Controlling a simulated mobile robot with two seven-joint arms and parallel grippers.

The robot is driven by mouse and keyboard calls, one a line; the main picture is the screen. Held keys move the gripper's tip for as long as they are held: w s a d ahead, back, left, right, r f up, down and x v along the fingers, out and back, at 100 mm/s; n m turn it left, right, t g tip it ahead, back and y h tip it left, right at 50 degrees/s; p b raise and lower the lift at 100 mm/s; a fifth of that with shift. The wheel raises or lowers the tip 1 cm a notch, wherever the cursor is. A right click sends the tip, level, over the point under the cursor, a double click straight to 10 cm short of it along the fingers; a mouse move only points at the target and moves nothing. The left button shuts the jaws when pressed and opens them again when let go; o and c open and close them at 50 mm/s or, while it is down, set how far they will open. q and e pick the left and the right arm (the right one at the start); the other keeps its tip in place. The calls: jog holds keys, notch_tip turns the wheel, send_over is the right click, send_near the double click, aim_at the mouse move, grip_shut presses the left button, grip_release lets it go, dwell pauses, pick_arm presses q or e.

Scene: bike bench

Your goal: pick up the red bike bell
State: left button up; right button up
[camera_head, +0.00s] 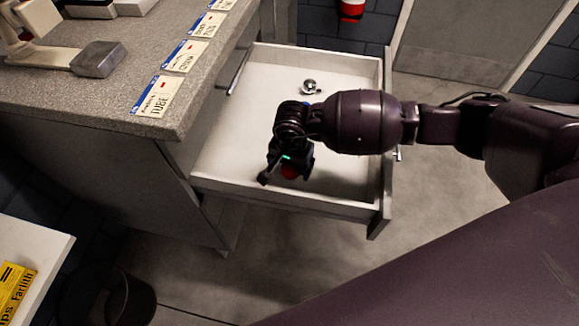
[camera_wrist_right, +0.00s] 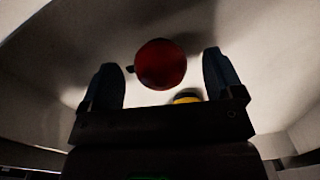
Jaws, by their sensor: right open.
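The red bike bell (camera_wrist_right: 161,64) lies on the drawer floor, round and dark red, with a small dark lever on its left side in the right wrist view. In the head view only a red piece of it (camera_head: 290,172) shows beneath my right gripper (camera_head: 287,176). My right gripper is open over the bell, and its two fingers (camera_wrist_right: 163,82) stand apart to either side of it, with gaps on both sides. Whether the fingertips are down at the bell's height I cannot tell. My left gripper is not in view.
The open drawer (camera_head: 285,204) has walls around the gripper. A silver bell (camera_head: 310,87) lies farther back in it. Something yellow (camera_wrist_right: 187,96) shows by the red bell. The grey countertop (camera_head: 120,85) with labels is on the left.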

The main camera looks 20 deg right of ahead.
jog(key=shift+f, duration=0.85)
jog(key=shift+r, duration=0.15)
jog(key=c, duration=1)
